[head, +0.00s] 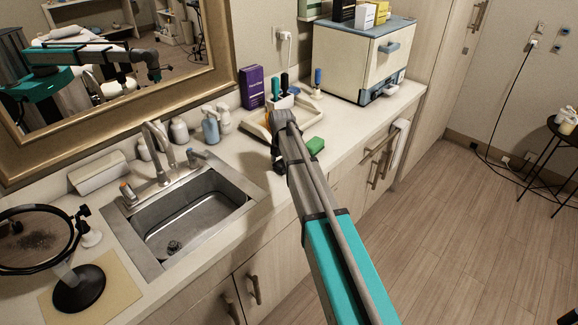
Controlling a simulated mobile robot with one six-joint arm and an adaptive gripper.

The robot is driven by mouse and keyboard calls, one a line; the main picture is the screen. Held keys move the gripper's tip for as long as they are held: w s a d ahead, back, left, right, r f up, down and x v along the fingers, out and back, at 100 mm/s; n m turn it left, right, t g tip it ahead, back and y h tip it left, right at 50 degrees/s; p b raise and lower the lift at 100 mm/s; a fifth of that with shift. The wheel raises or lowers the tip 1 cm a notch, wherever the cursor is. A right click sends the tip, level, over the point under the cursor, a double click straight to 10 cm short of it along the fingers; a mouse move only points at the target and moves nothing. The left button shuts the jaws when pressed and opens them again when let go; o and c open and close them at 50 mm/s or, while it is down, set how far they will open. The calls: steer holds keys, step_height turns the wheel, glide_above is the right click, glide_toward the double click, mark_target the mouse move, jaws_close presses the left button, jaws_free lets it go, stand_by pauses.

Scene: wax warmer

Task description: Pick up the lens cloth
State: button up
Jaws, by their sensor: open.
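I cannot clearly make out a lens cloth. A small green item (315,145) lies on the counter just right of my arm; I cannot tell whether it is cloth or sponge. A flat tan sheet (122,286) lies at the lower left, under the black base of a round magnifier (38,240). My gripper (279,166) is over the counter to the right of the sink, near a beige tray (256,133). It is open, small in view and partly hidden by my arm. I see nothing held in it.
The sink (200,215) lies between the magnifier and my gripper, with a faucet (155,150) behind it. Bottles (211,126), a purple box (252,87) and a white cabinet (362,62) stand along the back. A white towel (398,145) hangs at the counter's front.

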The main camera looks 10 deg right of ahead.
steer(key=shift+c, duration=0.3)
steer(key=c, duration=1)
steer(key=shift+r, duration=0.1)
step_height(320, 180, up, 3)
steer(key=p, duration=0.2)
steer(key=shift+f+p, duration=0.2)
steer(key=shift+p, duration=0.2)
steer(key=shift+s+a+r+p, duration=0.25)
steer(key=shift+s+r+p, duration=1.45)
steer(key=shift+s, duration=0.65)
steer(key=shift+s+a+r+p, duration=0.2)
steer(key=shift+s+r+p, duration=1.55)
steer(key=shift+s, duration=0.55)
steer(key=shift+s+a+r+p, duration=0.25)
steer(key=shift+s+r+p, duration=1.45)
steer(key=shift+s, duration=0.65)
